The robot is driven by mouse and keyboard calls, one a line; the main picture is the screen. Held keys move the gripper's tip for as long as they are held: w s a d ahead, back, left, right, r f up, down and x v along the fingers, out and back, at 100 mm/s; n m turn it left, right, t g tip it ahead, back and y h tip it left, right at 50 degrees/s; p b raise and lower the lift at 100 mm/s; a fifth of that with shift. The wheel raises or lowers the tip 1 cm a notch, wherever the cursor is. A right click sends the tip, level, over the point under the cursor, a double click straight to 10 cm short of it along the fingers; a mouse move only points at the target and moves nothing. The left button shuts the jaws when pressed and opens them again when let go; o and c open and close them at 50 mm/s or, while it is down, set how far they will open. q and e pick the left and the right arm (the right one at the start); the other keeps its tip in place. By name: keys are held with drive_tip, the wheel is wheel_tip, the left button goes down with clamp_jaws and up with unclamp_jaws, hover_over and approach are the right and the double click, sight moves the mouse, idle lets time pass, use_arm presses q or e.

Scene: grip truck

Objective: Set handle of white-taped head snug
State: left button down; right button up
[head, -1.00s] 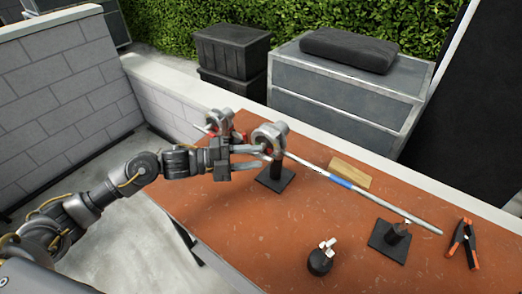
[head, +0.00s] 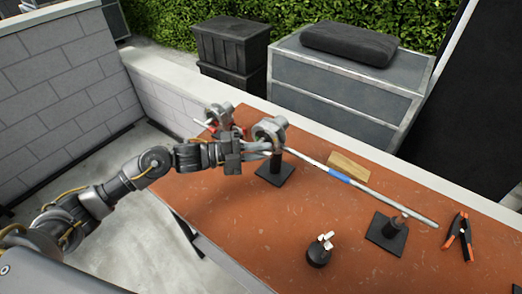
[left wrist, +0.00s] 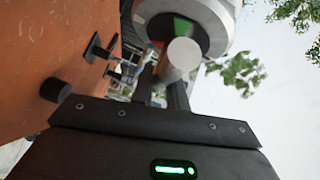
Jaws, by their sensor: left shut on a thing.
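A grey round grip head (head: 269,131) stands on a black square-based stand (head: 274,175) at the table's far left. A second grey head (head: 220,114) with red parts is just behind it. I cannot make out white tape on either. My left gripper (head: 252,155) is at the nearer head, shut on its handle; the fingers partly hide the grip. In the left wrist view, a round pale metal end (left wrist: 180,58) shows at the fingers, in front of a grey head (left wrist: 205,22) with green inside. My right gripper is not in view.
A silver rod (head: 385,193) with blue tape runs from near the nearer head to a second stand (head: 388,236). A wooden block (head: 348,165), a black round piece with white parts (head: 319,253) and an orange-tipped clamp (head: 459,236) lie on the brown table (head: 240,222). The table's front-middle is clear.

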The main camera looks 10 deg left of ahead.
use_arm(q)
drive_tip(key=shift+f, duration=0.15)
